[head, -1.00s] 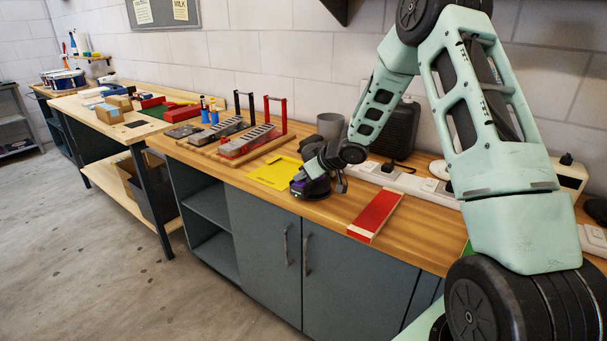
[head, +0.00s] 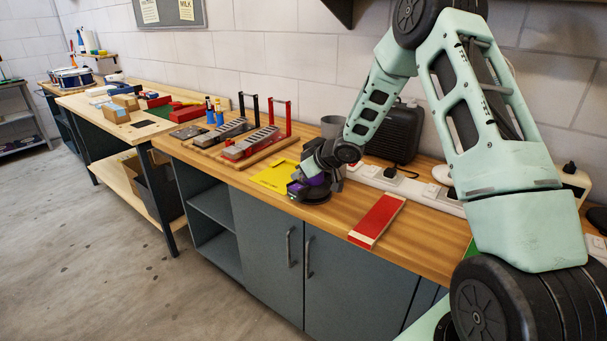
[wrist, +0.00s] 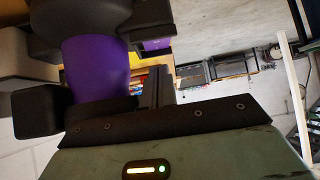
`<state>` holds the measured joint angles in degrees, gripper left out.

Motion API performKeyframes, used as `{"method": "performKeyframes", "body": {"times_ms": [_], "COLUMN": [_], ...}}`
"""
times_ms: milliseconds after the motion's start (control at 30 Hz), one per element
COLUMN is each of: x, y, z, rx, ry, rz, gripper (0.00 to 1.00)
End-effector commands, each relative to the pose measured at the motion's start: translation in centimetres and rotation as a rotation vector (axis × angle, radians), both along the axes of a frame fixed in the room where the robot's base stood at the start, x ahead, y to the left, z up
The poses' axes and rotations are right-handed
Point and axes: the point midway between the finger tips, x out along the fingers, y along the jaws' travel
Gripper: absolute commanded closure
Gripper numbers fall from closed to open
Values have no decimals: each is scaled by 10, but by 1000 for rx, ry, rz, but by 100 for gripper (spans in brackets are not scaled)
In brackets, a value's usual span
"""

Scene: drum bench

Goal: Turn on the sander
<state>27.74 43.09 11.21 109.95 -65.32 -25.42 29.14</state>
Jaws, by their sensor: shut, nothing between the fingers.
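The sander (head: 310,190) is a small purple and black tool on the wooden bench, at the front right corner of the yellow sheet. My gripper (head: 335,183) is shut and empty, low over the bench at the sander's right and rear side. My wrist partly covers the sander in the head view. In the wrist view the sander's purple body (wrist: 95,68) is very close, with dark parts above and below it. I cannot tell whether the fingers touch it. Its switch is not distinguishable.
A red sanding block (head: 378,217) lies to the right. A white power strip (head: 398,184) and a dark speaker-like box (head: 393,134) stand behind. The yellow sheet (head: 272,177) and clamp racks (head: 250,140) are to the left.

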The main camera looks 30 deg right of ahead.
Motion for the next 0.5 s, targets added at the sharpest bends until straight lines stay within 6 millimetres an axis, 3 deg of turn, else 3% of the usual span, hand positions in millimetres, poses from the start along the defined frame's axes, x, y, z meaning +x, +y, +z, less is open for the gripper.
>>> {"method": "performKeyframes", "body": {"times_ms": [33, 133, 500], "x": [3, 7, -40], "y": [4, 13, -7], "z": [18, 37, 93], "rx": [-2, -4, -5], "ry": [-4, -7, -9], "rz": [2, 2, -2], "gripper": [100, 100, 100]}}
